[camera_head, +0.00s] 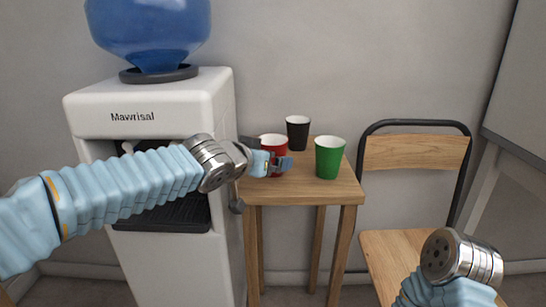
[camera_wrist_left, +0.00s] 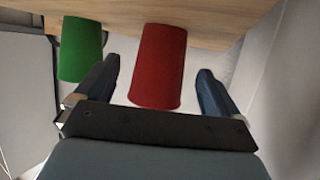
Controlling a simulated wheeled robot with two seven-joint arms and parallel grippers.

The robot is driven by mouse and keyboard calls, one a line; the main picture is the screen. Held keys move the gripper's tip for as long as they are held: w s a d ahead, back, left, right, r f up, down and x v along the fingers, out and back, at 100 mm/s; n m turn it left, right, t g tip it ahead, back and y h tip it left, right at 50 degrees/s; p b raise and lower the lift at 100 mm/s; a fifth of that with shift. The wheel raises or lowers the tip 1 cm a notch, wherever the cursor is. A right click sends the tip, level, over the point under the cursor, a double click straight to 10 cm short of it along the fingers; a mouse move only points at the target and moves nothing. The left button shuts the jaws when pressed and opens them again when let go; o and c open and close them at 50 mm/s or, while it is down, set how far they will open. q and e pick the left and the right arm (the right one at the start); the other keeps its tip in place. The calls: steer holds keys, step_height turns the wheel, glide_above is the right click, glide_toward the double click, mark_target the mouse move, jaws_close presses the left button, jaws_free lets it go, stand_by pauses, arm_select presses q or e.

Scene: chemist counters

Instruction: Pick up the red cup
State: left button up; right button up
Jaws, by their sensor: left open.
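The red cup (camera_head: 276,146) stands on the small wooden table, partly hidden behind my left gripper (camera_head: 270,163) in the head view. In the left wrist view the red cup (camera_wrist_left: 158,66) lies between the two fingers of my left gripper (camera_wrist_left: 158,85), with a gap on each side. The left gripper is open, and its fingers appear to be on either side of the cup without gripping it. My right arm shows at the lower right of the head view, but its gripper fingers are not visible.
A green cup (camera_head: 329,158) stands right of the red cup and a black cup (camera_head: 298,132) behind. The wooden table (camera_head: 300,188) has free room at its front. A water dispenser (camera_head: 150,95) stands close on the left and a chair (camera_head: 415,152) on the right.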

mark_target(276, 143)
arm_select(q)
steer(key=x, duration=0.4)
steer(key=shift+w+f, duration=0.1)
steer(key=c, duration=1)
